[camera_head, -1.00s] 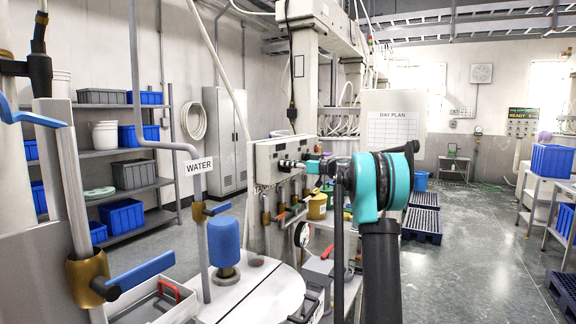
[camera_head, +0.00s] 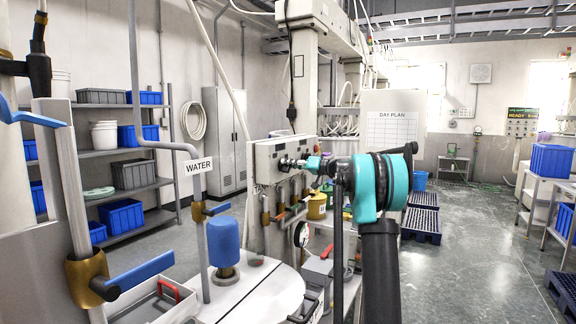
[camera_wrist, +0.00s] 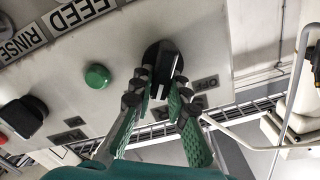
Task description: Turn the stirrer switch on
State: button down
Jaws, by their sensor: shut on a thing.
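A black rotary switch (camera_wrist: 155,55) sits on a pale control panel (camera_wrist: 60,75) in the wrist view. My gripper (camera_wrist: 158,88), with green pads and dark fingertips, is shut on the switch's knob, one finger on each side. A label reading OFF shows to the right of the switch, and another small label lies to its left; I cannot read a stirrer label. In the head view my gripper (camera_head: 300,163) is at the front of the panel (camera_head: 274,148), and hides the switch.
In the wrist view, a green button (camera_wrist: 97,76) and another black switch (camera_wrist: 22,118) are left of my gripper. In the head view, valves with coloured levers hang below the panel, and a blue cylinder (camera_head: 223,242) stands in front.

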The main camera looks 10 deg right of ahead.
jog(key=m, duration=0.5)
jog(key=shift+w+d+f+m, duration=0.15)
jog(key=shift+d+f+m, duration=0.05)
jog(key=shift+f+m, duration=0.1)
dwell(0.4)
jog(key=c, duration=1.5)
grip_release()
jog(key=v, duration=1.2)
